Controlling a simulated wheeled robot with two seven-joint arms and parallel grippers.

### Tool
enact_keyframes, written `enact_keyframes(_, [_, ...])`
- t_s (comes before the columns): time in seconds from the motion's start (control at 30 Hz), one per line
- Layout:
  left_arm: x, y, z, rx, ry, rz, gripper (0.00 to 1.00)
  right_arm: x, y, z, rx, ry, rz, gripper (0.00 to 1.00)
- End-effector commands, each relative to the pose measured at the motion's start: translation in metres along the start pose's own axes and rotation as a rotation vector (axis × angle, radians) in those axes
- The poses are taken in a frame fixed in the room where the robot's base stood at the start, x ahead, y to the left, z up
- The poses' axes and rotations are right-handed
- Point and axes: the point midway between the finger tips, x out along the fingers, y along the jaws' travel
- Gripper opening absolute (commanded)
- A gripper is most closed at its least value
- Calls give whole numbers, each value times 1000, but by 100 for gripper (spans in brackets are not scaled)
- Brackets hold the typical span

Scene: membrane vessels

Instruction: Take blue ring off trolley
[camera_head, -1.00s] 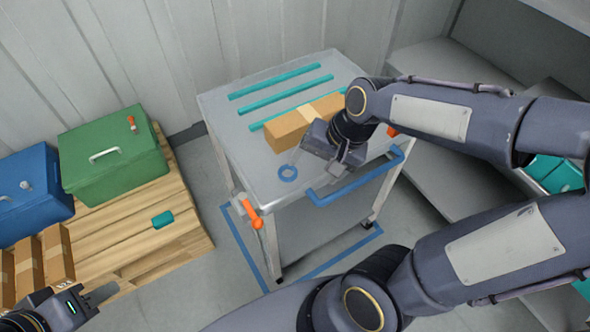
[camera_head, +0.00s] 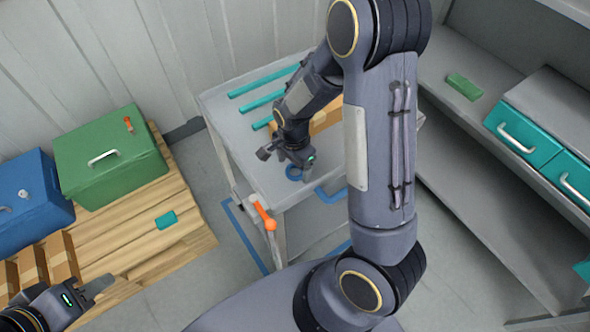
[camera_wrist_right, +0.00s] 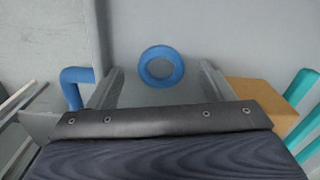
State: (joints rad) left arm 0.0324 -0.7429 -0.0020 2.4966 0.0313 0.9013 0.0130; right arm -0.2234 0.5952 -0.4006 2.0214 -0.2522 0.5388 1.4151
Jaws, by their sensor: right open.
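The blue ring (camera_head: 292,178) lies flat on the grey top of the trolley (camera_head: 222,108), near its front edge. My right gripper (camera_head: 286,159) is above the trolley top by the ring and partly covers it in the head view. In the right wrist view the whole ring (camera_wrist_right: 161,84) shows between the tips of the two spread fingers, with nothing held. Whether the fingers touch the trolley top cannot be told. My left gripper (camera_head: 88,296) is at the lower left, away from the trolley; its finger opening is unclear.
A cardboard box (camera_wrist_right: 262,98) and teal strips (camera_head: 262,105) lie on the trolley. A blue handle (camera_wrist_right: 76,88) and an orange lever (camera_head: 264,216) are at its front. A green case (camera_head: 105,165) and a blue case (camera_head: 30,200) are left; shelving with teal drawers (camera_head: 520,140) is right.

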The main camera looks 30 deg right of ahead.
Motion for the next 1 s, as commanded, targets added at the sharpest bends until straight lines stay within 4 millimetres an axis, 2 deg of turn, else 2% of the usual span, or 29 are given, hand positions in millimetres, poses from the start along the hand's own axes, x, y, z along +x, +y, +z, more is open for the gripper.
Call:
enact_keyframes(0.13, [0, 0, 0, 0, 0, 0, 34, 15, -1, 0, 0, 0, 0, 75])
enact_keyframes(0.37, [0, 0, 0, 0, 0, 0, 34, 17, -1, 0, 0, 0, -2, 75])
enact_keyframes(0.47, [0, 0, 0, 0, 0, 0, 34, 17, -1, 0, 0, 0, -2, 64])
enact_keyframes(0.73, [0, 0, 0, 0, 0, 0, 34, 16, -1, 0, 0, 0, -2, 29])
enact_keyframes(1.0, [0, 0, 0, 0, 0, 0, 34, 16, -1, 0, 0, 0, -3, 27])
